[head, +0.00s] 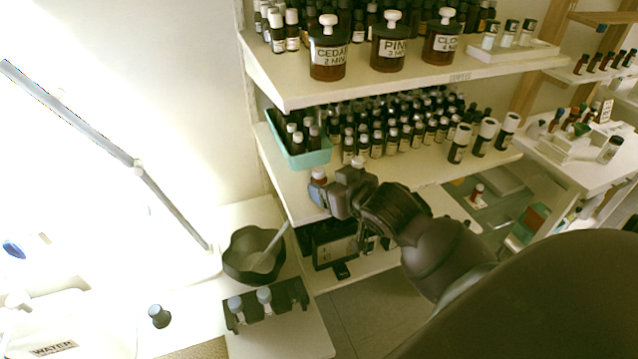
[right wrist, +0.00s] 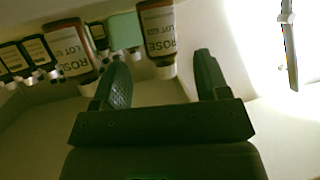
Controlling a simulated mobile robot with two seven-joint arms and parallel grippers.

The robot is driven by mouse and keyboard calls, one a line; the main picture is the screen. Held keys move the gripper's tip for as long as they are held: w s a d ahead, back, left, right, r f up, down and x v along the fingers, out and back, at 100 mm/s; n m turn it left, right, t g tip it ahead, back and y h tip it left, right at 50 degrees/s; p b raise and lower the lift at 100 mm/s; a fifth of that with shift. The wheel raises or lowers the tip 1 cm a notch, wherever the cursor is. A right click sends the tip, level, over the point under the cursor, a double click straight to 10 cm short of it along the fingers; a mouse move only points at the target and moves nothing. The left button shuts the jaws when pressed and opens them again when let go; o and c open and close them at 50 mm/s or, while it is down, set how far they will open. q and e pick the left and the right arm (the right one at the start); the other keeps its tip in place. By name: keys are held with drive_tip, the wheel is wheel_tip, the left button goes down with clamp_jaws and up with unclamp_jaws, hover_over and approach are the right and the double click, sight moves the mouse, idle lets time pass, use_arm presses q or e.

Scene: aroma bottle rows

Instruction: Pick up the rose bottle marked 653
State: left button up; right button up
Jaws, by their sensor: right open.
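In the right wrist view two bottles with red-brown glass and white labels reading ROSE LOT appear upside down. One bottle (right wrist: 158,38) is just beyond the gap between my right fingers; the other bottle (right wrist: 69,50) is left of the left finger. Their lot numbers are too small or cut off to read surely. My right gripper (right wrist: 160,78) is open with nothing between its fingers. In the head view my right gripper (head: 328,193) is at the middle shelf's front, partly hiding a white-capped bottle (head: 319,175). My left gripper is not in view.
A teal bin (head: 305,160) and rows of small dark bottles (head: 400,135) fill the middle shelf. Large jars (head: 327,62) stand on the shelf above. A dark bowl (head: 252,255) and a black rack (head: 268,305) with bottles stand below left.

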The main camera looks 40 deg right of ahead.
sight(323, 182)
drive_tip(key=x, duration=0.4)
drive_tip(key=shift+w+a+p, duration=0.1)
drive_tip(key=shift+w+p, duration=0.15)
drive_tip(key=shift+p, duration=0.05)
drive_tip(key=c, duration=1)
